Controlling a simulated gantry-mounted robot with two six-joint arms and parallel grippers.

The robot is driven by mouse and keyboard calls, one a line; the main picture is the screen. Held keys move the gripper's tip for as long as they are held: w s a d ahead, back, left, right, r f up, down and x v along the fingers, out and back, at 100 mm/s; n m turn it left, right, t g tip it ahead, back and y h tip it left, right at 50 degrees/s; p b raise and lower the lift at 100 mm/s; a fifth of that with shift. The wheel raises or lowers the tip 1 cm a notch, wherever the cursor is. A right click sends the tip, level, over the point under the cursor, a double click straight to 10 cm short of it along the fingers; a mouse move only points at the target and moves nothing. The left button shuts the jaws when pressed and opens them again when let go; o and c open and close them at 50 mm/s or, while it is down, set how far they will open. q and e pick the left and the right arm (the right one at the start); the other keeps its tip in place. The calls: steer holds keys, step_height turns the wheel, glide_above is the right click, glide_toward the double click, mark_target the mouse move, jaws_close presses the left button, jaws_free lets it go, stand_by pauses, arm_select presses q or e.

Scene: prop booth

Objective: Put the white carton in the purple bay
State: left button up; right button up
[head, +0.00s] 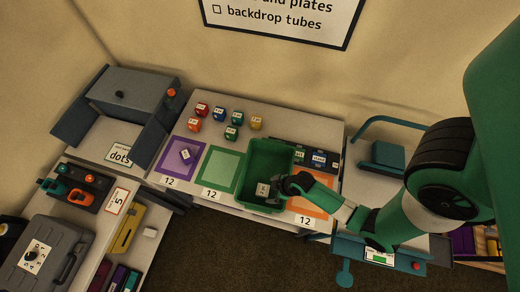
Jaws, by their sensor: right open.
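A small pale carton with a dark mark (262,189), which looks like the white carton, is inside the green bin (251,160), near its front wall. My right gripper (277,188) is open at the bin's front right, close beside the carton; I cannot tell whether they touch. The purple bay (168,164) is a purple square on the left of the table, with a 12 label in front. A small purple box with a white label (185,153) sits tilted on it. My left gripper is not in view.
A green bay (219,170) lies left of the bin and an orange bay (308,205) right of it, partly under my arm. Several small coloured boxes (220,114) stand behind the bays. A grey open cabinet (130,90) stands at the left.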

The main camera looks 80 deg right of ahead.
mark_target(264, 190)
steer(key=b+x, duration=0.3)
steer(key=x, duration=0.2)
steer(key=shift+f+b, duration=0.15)
steer(key=shift+b, duration=0.15)
steer(key=shift+w, duration=0.15)
steer(key=b+x, duration=0.2)
steer(key=x, duration=0.3)
steer(key=shift+w+d+b, duration=0.15)
steer(key=shift+b, duration=0.2)
steer(key=c, duration=1.5)
step_height(264, 190, up, 10)
steer(key=p, duration=0.9)
steer(key=shift+r, duration=0.25)
